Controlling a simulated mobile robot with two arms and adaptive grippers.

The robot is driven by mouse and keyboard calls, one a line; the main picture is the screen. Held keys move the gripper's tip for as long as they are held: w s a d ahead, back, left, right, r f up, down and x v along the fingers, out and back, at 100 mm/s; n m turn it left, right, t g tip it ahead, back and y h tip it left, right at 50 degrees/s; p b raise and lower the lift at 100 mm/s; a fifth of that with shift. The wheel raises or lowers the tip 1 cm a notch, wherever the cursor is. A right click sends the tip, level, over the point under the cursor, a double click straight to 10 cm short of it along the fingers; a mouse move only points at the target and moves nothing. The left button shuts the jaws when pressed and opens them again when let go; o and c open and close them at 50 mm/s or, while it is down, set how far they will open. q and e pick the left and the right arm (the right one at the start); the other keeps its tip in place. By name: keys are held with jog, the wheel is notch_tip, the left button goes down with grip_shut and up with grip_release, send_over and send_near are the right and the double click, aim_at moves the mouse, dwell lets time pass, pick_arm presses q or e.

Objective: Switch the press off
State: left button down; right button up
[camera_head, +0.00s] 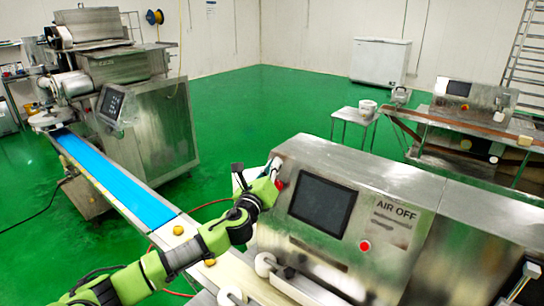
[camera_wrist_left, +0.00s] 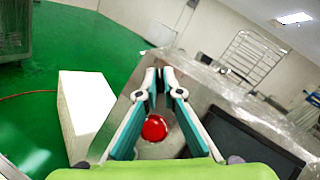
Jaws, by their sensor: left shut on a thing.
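The press (camera_head: 305,155) is a metal-cased machine with a dark screen (camera_head: 322,205) and an "AIR OFF" label. One red button (camera_head: 364,246) sits low right of the screen. Another red button (camera_head: 279,184) is at the panel's left end, partly beside my left gripper (camera_head: 274,168). Contact at the fingertips is hard to see.
A white block (camera_wrist_left: 84,112) stands left of the gripper in the wrist view. A conveyor with a blue belt (camera_head: 115,180) runs along the left to another machine (camera_head: 150,120). Rollers (camera_head: 265,265) stick out below the press panel. Green floor (camera_head: 270,105) is open behind.

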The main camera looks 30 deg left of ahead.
pick_arm(q)
jog(key=shift+r+n+g+y+p, duration=0.25)
jog(key=shift+n+g+y+p, duration=0.4)
jog(key=shift+n, duration=0.65)
jog(key=shift+p, duration=0.3)
jog(key=c, duration=2.2)
grip_release()
jog(key=shift+w, duration=0.1)
jog(key=shift+w+f, duration=0.1)
jog(key=shift+f, duration=0.1)
jog(key=v, duration=1.2)
jog(key=shift+f, duration=0.1)
